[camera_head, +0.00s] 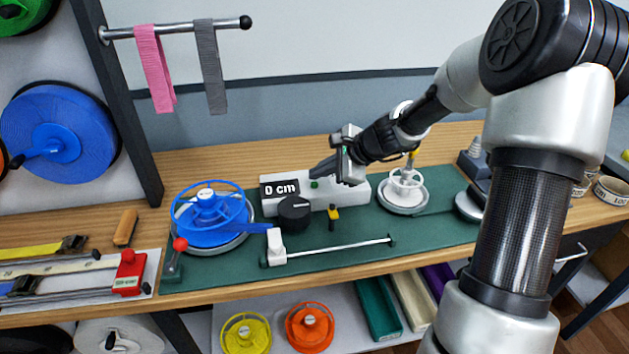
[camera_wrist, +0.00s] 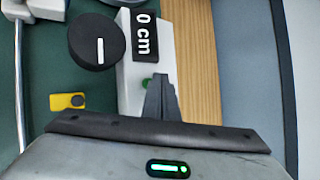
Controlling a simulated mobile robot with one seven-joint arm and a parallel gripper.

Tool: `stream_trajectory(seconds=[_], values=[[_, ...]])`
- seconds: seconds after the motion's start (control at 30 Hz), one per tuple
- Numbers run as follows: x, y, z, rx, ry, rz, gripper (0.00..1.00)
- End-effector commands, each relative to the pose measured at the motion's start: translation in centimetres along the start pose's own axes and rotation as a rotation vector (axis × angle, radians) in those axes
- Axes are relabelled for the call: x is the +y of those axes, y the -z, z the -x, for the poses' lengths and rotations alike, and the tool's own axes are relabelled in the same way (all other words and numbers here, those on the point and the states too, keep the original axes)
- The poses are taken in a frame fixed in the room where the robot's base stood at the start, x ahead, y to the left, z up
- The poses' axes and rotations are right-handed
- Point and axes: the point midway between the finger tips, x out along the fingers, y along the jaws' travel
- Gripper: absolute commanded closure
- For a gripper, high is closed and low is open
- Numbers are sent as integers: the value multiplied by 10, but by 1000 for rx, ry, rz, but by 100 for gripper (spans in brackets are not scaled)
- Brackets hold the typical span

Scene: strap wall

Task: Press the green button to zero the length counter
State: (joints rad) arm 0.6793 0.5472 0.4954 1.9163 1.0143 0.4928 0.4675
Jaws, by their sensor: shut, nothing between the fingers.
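The length counter is a white box (camera_head: 352,199) on the green mat, with a dark display (camera_head: 279,188) reading "0 cm". The display also shows in the wrist view (camera_wrist: 145,35). The green button (camera_head: 314,184) is small and sits on the box beside the display; it also shows in the wrist view (camera_wrist: 147,84). My gripper (camera_head: 314,173) is shut and empty, with its fingertips just above the button in the head view. In the wrist view the fingertips (camera_wrist: 161,77) lie right beside the button and partly cover it. I cannot tell whether they touch it.
A black knob (camera_head: 295,213) stands in front of the display. A yellow-topped part (camera_head: 333,212) is in front of the box. A blue reel (camera_head: 209,211) stands left, a white reel (camera_head: 405,186) right. A metal rod (camera_head: 335,249) runs along the front of the mat.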

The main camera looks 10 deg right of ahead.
Motion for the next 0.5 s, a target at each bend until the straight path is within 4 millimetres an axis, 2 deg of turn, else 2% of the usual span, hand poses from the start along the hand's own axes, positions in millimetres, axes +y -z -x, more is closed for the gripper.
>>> stream_trajectory(seconds=[0.5], values=[[-6,-5,8,0,0,0,100]])
